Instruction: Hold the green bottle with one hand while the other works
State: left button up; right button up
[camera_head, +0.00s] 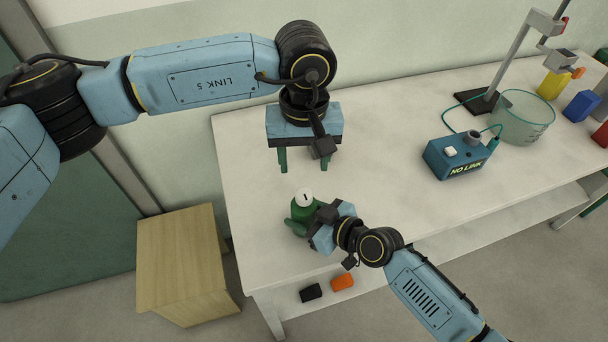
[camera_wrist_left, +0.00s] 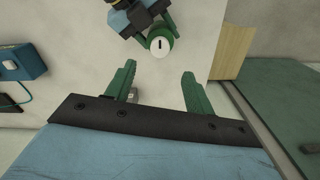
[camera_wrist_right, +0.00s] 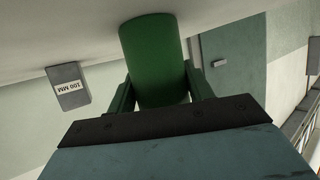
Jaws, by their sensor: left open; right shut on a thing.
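The green bottle (camera_head: 301,210) is upright at the near left part of the white table, its white cap with a dark mark facing up. My right gripper (camera_head: 309,221) is shut around the bottle's side, hiding part of it. In the right wrist view the green body (camera_wrist_right: 154,60) sits between both fingers. I cannot tell whether its base touches the table. My left gripper (camera_head: 305,160) is open and empty, fingers pointing down, beyond the bottle. In the left wrist view the cap (camera_wrist_left: 161,45) lies ahead of the open fingertips (camera_wrist_left: 159,72), apart from them.
A blue "NO LINK" box (camera_head: 459,156), a glass vessel (camera_head: 521,117) and a stand (camera_head: 484,101) occupy the table's right. A grey "100 MM" block (camera_wrist_right: 68,87) shows in the right wrist view. A wooden cabinet (camera_head: 180,255) stands left. The table's middle (camera_head: 385,150) is clear.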

aim_at(304, 193)
pick_arm(q)
jog(key=shift+r, duration=1.25)
jog(key=shift+r, duration=0.1)
notch_tip(304, 193, down, 12)
jog(key=shift+r, duration=0.1)
jog(key=shift+c, duration=0.2)
jog(key=c, duration=0.9)
jog(key=shift+c, duration=0.2)
